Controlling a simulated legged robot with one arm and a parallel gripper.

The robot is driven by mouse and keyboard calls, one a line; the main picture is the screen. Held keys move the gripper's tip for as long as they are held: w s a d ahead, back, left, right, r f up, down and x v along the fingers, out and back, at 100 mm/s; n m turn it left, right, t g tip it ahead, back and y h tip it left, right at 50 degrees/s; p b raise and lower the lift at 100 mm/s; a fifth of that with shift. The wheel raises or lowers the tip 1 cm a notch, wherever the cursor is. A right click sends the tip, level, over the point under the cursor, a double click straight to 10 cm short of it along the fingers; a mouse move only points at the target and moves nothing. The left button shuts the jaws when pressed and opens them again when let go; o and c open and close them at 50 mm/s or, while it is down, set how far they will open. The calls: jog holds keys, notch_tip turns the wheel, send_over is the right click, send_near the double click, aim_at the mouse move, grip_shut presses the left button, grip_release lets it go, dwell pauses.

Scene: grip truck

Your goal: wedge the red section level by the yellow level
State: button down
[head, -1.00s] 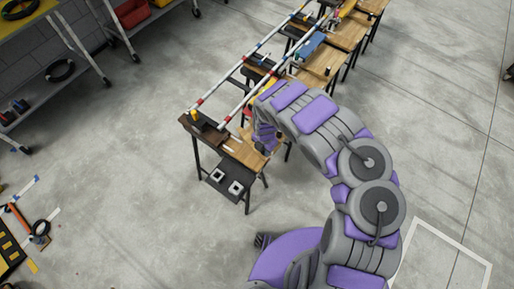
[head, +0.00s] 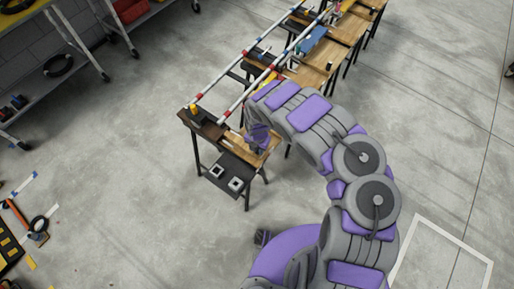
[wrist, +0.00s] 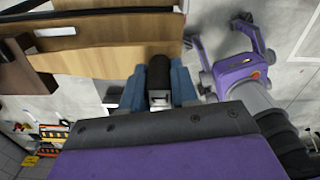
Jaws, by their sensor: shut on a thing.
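In the wrist view, my gripper (wrist: 158,88) has its blue fingers closed around a dark rounded piece (wrist: 159,72), held at the edge of a wooden bench top (wrist: 100,62); what it is, I cannot tell. In the head view, my gripper (head: 258,136) is at the near bench, partly hidden by my arm. Two red-and-white rails (head: 238,96) run along the row of benches. A small yellow item (head: 193,108) sits at the left rail's near end. Another yellow item (head: 266,80) lies by the right rail, partly covered by my arm. Neither is clear enough to name as the level.
A dark lower shelf (head: 232,172) with two pale square pieces hangs under the near bench. More benches (head: 340,45) continue to the back right. Wheeled racks (head: 90,60) stand at left, and tools (head: 20,225) lie on the floor. The concrete around the near bench is clear.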

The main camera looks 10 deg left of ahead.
aim_at(239, 141)
jog(key=shift+d+f+b, duration=0.45)
jog(key=shift+f+b, duration=0.1)
jog(key=shift+b, duration=0.1)
jog(key=shift+a+f+b, duration=0.35)
jog(key=shift+f+b, duration=0.3)
jog(key=shift+b, duration=0.05)
jog(key=shift+d+f+b, duration=0.2)
jog(key=shift+f+b, duration=0.3)
jog(key=shift+b, duration=0.15)
jog(key=shift+w+a+b, duration=0.4)
jog(key=shift+a+b, duration=0.45)
jog(key=shift+b, duration=0.5)
jog(key=shift+w+a+b, duration=0.3)
jog(key=shift+a+b, duration=0.5)
jog(key=shift+b, duration=0.75)
jog(key=shift+w+a+b, duration=0.3)
jog(key=shift+a+b, duration=0.5)
jog(key=shift+b, duration=0.7)
